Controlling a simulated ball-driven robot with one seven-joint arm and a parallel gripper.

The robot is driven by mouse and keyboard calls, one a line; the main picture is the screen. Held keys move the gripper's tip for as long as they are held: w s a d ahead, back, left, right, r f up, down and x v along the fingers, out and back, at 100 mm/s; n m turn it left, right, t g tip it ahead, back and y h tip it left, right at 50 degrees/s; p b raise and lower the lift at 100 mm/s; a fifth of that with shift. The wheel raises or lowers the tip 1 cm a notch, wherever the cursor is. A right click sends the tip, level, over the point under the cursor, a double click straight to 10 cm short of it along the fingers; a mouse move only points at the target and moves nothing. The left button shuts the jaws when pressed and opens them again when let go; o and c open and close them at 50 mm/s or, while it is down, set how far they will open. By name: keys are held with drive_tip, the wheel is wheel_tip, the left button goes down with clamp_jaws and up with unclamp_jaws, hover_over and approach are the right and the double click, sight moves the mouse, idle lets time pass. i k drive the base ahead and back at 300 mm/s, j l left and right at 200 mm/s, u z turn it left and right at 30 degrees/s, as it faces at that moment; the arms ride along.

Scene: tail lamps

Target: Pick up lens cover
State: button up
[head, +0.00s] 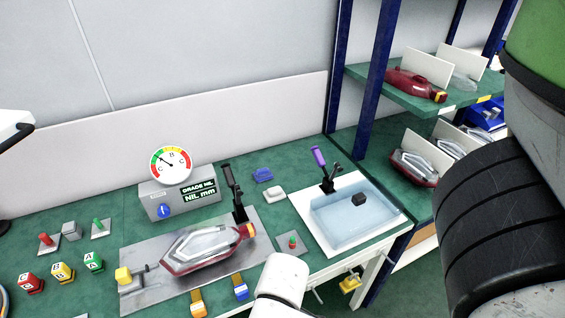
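A red tail lamp (172,262) with a clear, silver-looking lens cover (205,243) lies on a grey metal fixture plate (135,299) on the green bench. A yellow block and a black toggle clamp (232,190) stand at its ends. Similar lamps with clear covers sit on the right shelf; a loose clear piece (464,82), perhaps a lens cover, lies on the upper shelf beside a red lamp body (412,84). My gripper's fingers are not visible.
A white-framed basin (340,222) with bluish liquid and a dark block stands right of the fixture. A gauge box (178,198) stands behind. Coloured letter blocks (62,272) lie left. Blue shelf posts (372,75) bound the right. A white rounded part (283,275) covers the bench's front edge.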

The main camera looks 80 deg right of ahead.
sight(344, 215)
drive_tip(key=k+z, duration=0.4)
drive_tip(key=k+l+z, duration=0.1)
drive_tip(key=z, duration=0.3)
drive_tip(key=k+l+z, duration=0.35)
drive_tip(key=j, duration=0.1)
